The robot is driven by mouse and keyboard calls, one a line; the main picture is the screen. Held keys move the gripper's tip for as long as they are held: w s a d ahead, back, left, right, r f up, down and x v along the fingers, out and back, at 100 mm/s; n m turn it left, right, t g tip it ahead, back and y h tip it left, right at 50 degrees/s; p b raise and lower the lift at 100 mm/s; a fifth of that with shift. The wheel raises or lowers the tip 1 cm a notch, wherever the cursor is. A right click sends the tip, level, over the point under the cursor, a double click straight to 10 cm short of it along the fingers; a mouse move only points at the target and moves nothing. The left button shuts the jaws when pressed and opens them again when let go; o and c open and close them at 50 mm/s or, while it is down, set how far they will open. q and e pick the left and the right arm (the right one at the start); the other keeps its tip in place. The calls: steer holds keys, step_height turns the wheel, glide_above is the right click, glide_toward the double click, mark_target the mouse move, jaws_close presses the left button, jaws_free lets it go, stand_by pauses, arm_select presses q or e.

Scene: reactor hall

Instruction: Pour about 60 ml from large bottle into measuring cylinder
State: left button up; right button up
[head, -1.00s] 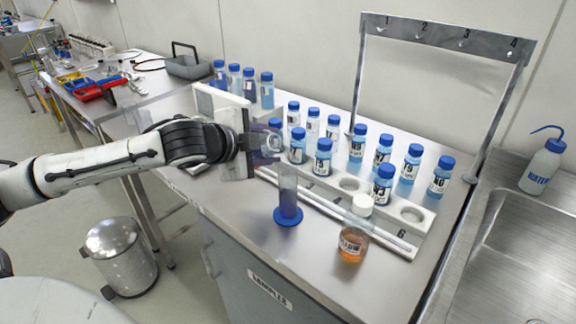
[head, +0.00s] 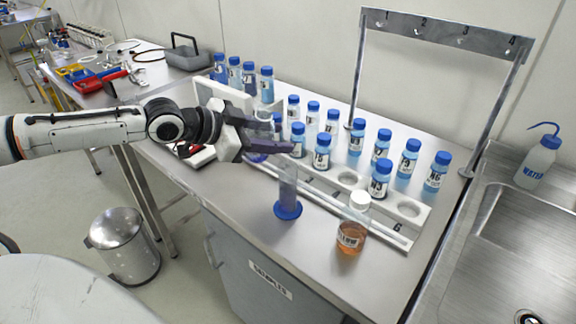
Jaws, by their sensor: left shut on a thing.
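The measuring cylinder (head: 289,185), clear with a blue foot, stands upright on the steel bench. No liquid level can be made out in it. A bottle with amber liquid and a white cap (head: 351,236), larger than the blue-capped ones, stands upright to its right, near the bench's front edge; I take it as the large bottle. My left gripper (head: 278,136) is above and behind the cylinder, shut on a clear vessel (head: 263,130), small and mostly hidden between the fingers. Its contents cannot be made out. My right gripper is not in view.
A white rack (head: 395,236) with round holes lies behind the cylinder and bottle. Several blue-capped bottles (head: 355,140) stand behind it. A metal hook frame (head: 440,31) rises at the back. A wash bottle (head: 538,165) stands by the sink (head: 535,215).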

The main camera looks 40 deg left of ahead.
arm_select(q)
steer(key=shift+a+f+n, duration=0.1)
steer(key=shift+f+n, duration=0.1)
steer(key=shift+n, duration=0.2)
steer(key=shift+n+h, duration=0.4)
steer(key=shift+h, duration=0.3)
step_height(320, 180, down, 6)
steer(key=b, duration=0.2)
steer(key=shift+f+b, duration=0.15)
steer(key=shift+b, duration=0.25)
steer(key=shift+s+f+h+b, duration=0.1)
steer(key=shift+f+h+b, duration=0.2)
steer(key=shift+f+b, duration=0.6)
steer(key=shift+r, duration=0.1)
stand_by(0.9)
